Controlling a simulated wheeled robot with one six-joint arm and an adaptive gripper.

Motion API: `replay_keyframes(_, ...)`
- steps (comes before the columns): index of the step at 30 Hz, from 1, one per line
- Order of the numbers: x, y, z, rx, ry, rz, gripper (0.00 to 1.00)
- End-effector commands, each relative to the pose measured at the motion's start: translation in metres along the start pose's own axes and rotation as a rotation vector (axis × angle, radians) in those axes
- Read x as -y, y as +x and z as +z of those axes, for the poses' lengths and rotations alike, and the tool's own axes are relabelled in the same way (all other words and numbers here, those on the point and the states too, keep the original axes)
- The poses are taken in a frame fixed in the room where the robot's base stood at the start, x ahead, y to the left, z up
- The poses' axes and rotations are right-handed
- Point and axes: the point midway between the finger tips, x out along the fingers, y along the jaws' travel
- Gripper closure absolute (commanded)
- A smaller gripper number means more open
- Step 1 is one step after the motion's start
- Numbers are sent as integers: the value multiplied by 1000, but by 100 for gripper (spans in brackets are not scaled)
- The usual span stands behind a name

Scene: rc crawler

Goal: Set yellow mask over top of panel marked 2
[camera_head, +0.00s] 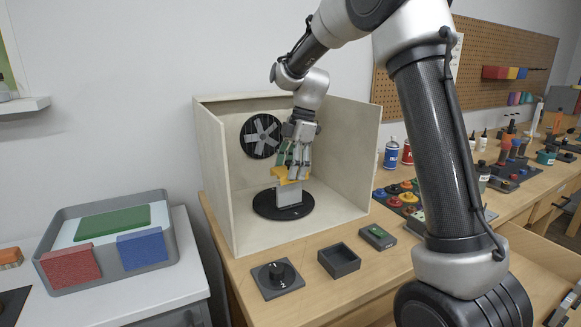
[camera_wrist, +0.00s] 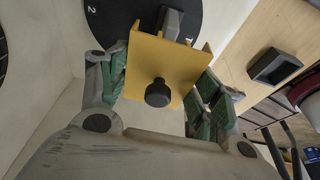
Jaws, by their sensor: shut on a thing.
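The yellow mask (camera_wrist: 148,62) has a black knob (camera_wrist: 158,93) on its face, and my gripper (camera_wrist: 162,82) is shut on its two sides. In the head view my gripper (camera_head: 294,166) holds the yellow mask (camera_head: 283,174) just above or at the top of a grey panel (camera_head: 290,196). The panel stands upright on a black round turntable (camera_head: 268,207) inside the open booth. A white "2" shows on the turntable (camera_wrist: 104,22) in the wrist view, left of the panel (camera_wrist: 172,22). I cannot tell whether mask and panel touch.
The booth (camera_head: 220,180) has walls close on both sides and a black fan (camera_head: 262,136) at the back. A grey bin (camera_head: 108,275) is at left.

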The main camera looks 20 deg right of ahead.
Motion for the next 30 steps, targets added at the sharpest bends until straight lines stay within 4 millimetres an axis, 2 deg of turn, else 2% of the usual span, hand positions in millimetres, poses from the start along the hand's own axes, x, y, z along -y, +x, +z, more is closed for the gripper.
replay_keyframes(18, 0, 20, 6, 0, 0, -1, 54)
replay_keyframes(30, 0, 21, 6, 0, 0, -1, 54)
